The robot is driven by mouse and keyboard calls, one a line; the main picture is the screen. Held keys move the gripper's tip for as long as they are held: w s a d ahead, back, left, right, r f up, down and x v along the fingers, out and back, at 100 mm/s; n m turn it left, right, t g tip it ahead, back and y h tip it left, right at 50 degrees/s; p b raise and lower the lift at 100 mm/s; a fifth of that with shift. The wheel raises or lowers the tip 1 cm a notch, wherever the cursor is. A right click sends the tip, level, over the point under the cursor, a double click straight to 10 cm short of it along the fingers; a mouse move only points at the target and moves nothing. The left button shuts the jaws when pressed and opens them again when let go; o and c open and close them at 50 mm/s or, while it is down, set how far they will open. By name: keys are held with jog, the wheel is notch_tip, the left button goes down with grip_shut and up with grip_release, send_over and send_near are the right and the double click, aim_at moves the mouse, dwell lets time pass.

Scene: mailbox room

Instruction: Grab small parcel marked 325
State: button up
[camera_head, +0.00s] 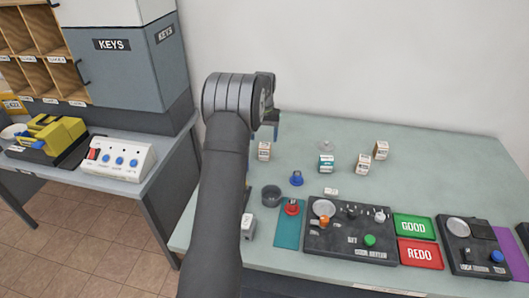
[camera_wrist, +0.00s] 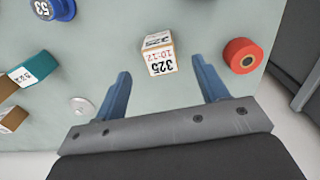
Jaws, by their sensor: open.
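The small parcel marked 325 (camera_wrist: 159,58) is a little box with a white label in the wrist view. It stands on the pale green table, just ahead of and between the fingertips of my gripper (camera_wrist: 162,68). The two blue fingers are apart, with nothing visibly held. The parcel (camera_head: 264,151) also appears in the head view, just below and left of the one visible finger of my gripper (camera_head: 275,127). The other finger is hidden behind my arm there.
In the wrist view, a red roll (camera_wrist: 243,55) sits close right of the parcel. A blue round piece marked 53 (camera_wrist: 52,9), a teal box (camera_wrist: 34,68) and a grey disc (camera_wrist: 82,106) lie left. Two more boxes (camera_head: 381,149) (camera_head: 363,163) stand right in the head view.

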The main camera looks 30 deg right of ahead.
aim_at(264, 145)
notch_tip(264, 145, down, 4)
jog(key=shift+r, duration=0.2)
jog(key=f, duration=0.5)
jog(key=shift+w+d, duration=0.3)
jog(key=shift+d, duration=0.05)
jog(key=shift+c, duration=0.5)
jog(key=c, duration=1)
